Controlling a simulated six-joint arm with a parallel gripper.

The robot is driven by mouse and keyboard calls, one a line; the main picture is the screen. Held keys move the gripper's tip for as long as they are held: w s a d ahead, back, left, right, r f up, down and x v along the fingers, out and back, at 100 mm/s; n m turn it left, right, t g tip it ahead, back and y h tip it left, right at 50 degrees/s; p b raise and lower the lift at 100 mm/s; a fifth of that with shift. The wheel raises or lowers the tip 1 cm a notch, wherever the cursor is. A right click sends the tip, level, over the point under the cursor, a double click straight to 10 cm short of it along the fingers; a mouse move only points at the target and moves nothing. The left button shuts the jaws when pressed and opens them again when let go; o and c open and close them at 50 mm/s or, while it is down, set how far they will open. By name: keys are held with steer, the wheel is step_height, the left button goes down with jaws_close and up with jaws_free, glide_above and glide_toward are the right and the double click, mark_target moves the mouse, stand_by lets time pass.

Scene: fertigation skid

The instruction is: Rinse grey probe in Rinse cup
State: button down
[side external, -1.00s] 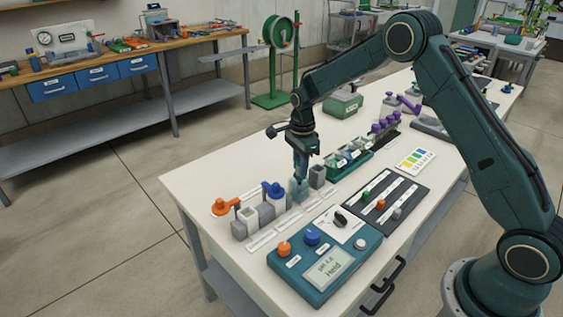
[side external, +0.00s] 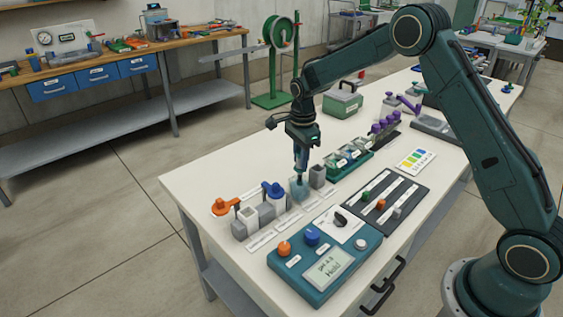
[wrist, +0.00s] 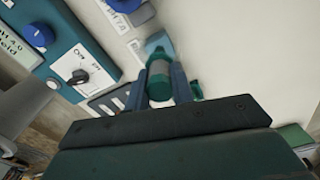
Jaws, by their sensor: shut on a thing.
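My gripper (side external: 301,164) is shut on a slim upright probe above the row of cups. The probe's lower end is at the cup's mouth in the side view. I cannot tell how deep the tip sits, or read the cup's label.
Grey holders (side external: 248,216) with an orange item (side external: 225,207) and a blue-topped item (side external: 273,191) stand left of the cup. A grey block (side external: 317,176) is close on its right.

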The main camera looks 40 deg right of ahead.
steer(key=shift+r, duration=2.95)
